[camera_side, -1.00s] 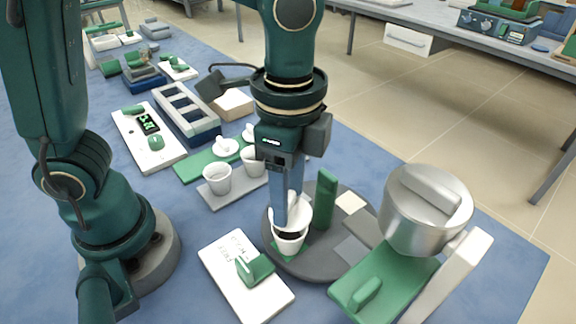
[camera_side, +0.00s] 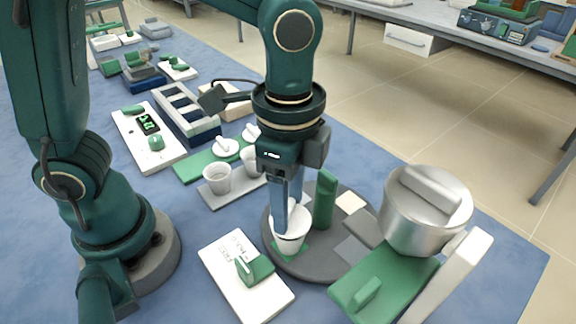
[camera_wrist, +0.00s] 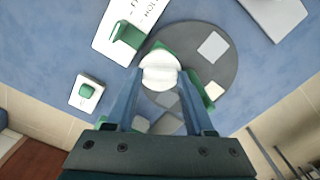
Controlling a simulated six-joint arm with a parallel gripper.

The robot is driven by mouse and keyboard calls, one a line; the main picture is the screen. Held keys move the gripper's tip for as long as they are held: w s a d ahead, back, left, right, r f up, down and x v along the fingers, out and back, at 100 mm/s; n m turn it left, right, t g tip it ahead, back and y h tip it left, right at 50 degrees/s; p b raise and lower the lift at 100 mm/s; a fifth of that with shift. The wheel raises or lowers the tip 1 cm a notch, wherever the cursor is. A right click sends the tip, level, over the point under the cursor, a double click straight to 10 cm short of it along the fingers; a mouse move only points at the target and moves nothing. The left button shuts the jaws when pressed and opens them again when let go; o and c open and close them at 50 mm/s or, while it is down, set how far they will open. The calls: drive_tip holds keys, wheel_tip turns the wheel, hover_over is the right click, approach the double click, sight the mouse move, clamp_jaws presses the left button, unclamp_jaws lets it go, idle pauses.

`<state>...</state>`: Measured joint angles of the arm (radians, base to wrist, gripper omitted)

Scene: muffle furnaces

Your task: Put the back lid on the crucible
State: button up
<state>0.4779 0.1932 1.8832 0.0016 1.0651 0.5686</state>
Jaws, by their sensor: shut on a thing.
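My gripper (camera_side: 287,203) points down over the round dark plate (camera_side: 325,262), with its fingers shut on a white lid (camera_side: 293,218). The lid is at the mouth of a white crucible (camera_side: 290,242), which stands upright on a green patch of the plate. The lid covers the opening, and the crucible's dark inside does not show. In the wrist view the lid (camera_wrist: 160,72) lies between the two fingertips and hides the crucible. I cannot tell if it is fully seated. Two other white lids (camera_side: 225,147) rest on the green rack (camera_side: 190,168) behind.
A green post (camera_side: 325,198) rises from the plate close to my gripper. A silver round vessel (camera_side: 425,212) stands at right. Two white crucibles (camera_side: 217,180) stand on a grey tray (camera_side: 222,201) behind. A white board (camera_side: 222,268) with a green block (camera_side: 254,268) lies in front.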

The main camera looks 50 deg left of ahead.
drive_tip(key=shift+f, duration=0.5)
drive_tip(key=o, duration=1.6)
drive_tip(key=shift+r, duration=3.95)
